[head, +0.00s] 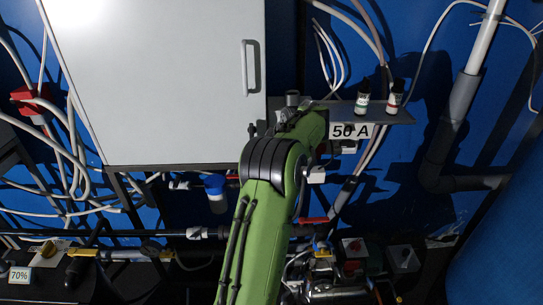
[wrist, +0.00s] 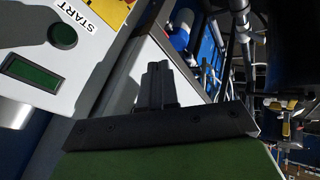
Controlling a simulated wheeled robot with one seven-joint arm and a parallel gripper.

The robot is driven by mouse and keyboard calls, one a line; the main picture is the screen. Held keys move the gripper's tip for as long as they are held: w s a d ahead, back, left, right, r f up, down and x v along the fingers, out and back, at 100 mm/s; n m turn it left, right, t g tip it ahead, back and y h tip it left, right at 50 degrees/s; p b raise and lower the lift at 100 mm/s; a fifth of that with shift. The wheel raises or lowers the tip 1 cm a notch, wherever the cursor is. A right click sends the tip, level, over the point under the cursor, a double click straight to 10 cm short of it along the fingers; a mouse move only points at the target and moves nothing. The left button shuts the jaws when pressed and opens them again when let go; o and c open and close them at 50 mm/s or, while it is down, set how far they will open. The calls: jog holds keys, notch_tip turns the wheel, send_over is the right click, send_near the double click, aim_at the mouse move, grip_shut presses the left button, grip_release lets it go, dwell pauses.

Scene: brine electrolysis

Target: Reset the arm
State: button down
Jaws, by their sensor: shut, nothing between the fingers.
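My green arm (head: 262,195) reaches up and forward from the bottom of the head view, bent at a dark-banded joint in front of the shelf's left part. In the wrist view my gripper (wrist: 157,68) shows as two dark fingers pressed together, with nothing between them. The fingers point toward a white panel edge. In the head view the arm's own links mostly hide the gripper, and its fingers cannot be made out.
A white cabinet (head: 165,80) with a handle hangs left of the arm. Two small bottles (head: 363,97) (head: 395,97) stand on a narrow shelf (head: 385,116) labelled "50 A". Pipes and valves run below. The wrist view shows a START button (wrist: 62,36) and a green display (wrist: 34,74).

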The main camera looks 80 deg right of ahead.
jog(key=s+v, duration=0.1)
jog(key=v, duration=0.5)
jog(key=shift+d, duration=0.35)
jog(key=shift+w+a, duration=0.1)
